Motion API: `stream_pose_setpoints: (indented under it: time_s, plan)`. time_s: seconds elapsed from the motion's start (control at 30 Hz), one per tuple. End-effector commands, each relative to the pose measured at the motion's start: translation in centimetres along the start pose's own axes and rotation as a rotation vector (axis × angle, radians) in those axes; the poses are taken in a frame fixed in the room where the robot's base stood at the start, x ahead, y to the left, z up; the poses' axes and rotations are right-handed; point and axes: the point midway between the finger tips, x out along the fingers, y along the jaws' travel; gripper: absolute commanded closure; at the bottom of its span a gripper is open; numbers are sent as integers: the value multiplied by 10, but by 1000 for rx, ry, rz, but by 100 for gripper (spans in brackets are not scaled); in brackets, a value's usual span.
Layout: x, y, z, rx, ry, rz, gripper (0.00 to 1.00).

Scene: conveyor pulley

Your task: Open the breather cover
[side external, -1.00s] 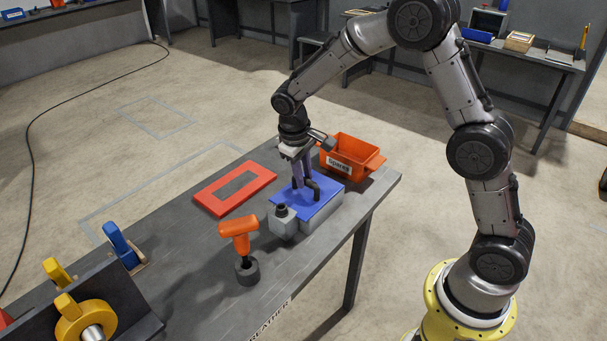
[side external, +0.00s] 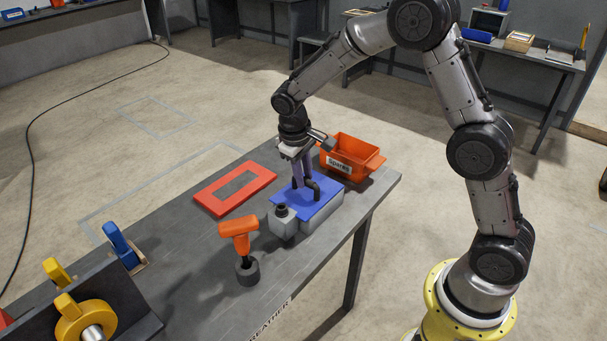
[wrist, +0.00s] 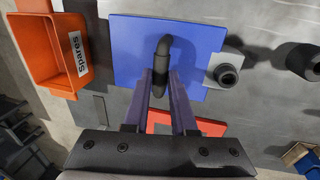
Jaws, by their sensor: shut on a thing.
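The breather cover is a flat blue plate (side external: 325,187) with a black bar handle (side external: 314,188) on top. It sits over a grey box (side external: 322,211) on the bench. My gripper (side external: 304,187) points down at the cover and is shut on the black handle. In the wrist view the blue cover (wrist: 128,45) lies ahead of my gripper (wrist: 162,78), and the handle (wrist: 164,48) runs between the fingertips. Whether the cover touches the box all round cannot be told.
An orange "Spares" bin (side external: 350,152) stands close behind the cover. A red frame (side external: 235,188) lies to the left. A grey fitting with a black cap (side external: 283,222) stands beside the cover's near corner. An orange-handled tool (side external: 239,240) stands upright nearer the front.

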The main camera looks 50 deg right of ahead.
Motion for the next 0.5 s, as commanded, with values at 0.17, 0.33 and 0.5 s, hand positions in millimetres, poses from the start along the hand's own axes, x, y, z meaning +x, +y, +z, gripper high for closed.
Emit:
stream_pose_setpoints:
  time_s: [0.17, 0.33, 0.5]
  plan:
    - [-1, -1, 0, 0, 2, -2, 100]
    - [-1, -1, 0, 1, 2, -3, 100]
    - [-4, 2, -1, 2, 3, -28, 100]
